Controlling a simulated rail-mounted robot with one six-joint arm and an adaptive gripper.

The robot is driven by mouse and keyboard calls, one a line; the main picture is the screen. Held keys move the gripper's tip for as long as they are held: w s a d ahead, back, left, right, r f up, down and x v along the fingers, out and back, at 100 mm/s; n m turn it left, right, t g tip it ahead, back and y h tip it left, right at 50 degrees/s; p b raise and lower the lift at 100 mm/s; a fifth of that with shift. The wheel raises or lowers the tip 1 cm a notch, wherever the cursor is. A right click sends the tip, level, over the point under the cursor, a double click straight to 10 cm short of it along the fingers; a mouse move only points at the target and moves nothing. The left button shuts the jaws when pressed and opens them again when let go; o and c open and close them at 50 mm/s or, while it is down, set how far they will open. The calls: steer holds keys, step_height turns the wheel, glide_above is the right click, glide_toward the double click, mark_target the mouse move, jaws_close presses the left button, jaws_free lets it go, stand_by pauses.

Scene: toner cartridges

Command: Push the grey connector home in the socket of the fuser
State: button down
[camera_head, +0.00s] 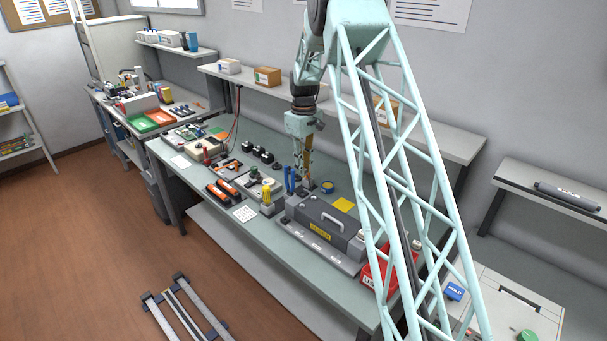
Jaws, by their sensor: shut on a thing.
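The fuser (322,222) is a dark grey box with a carrying handle and a yellow label, on a grey base on the workbench. My gripper (306,178) points down just behind the left end of the fuser. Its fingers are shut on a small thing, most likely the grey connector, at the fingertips. That thing is too small here to show its shape. I cannot make out the socket, or whether the connector touches it.
Blue-handled tools (289,180) stand close left of my gripper. A yellow pad (343,205) lies to its right, and a red bin (376,272) stands right of the fuser. Orange-and-black cartridges (222,190) and small parts crowd the bench's left. A shelf (340,112) runs behind.

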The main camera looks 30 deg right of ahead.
steer(key=shift+a+r, duration=0.2)
steer(key=shift+a, duration=0.05)
steer(key=shift+f, duration=0.15)
steer(key=shift+f+b, duration=1.15)
steer(key=shift+f, duration=1.85)
steer(key=shift+f+b, duration=0.8)
steer(key=shift+f, duration=0.8)
stand_by(1.7)
steer(key=c, duration=2.5)
jaws_free()
steer(key=shift+c, duration=0.2)
steer(key=shift+o, duration=0.2)
steer(key=shift+r, duration=0.1)
steer(key=shift+r, duration=5.9)
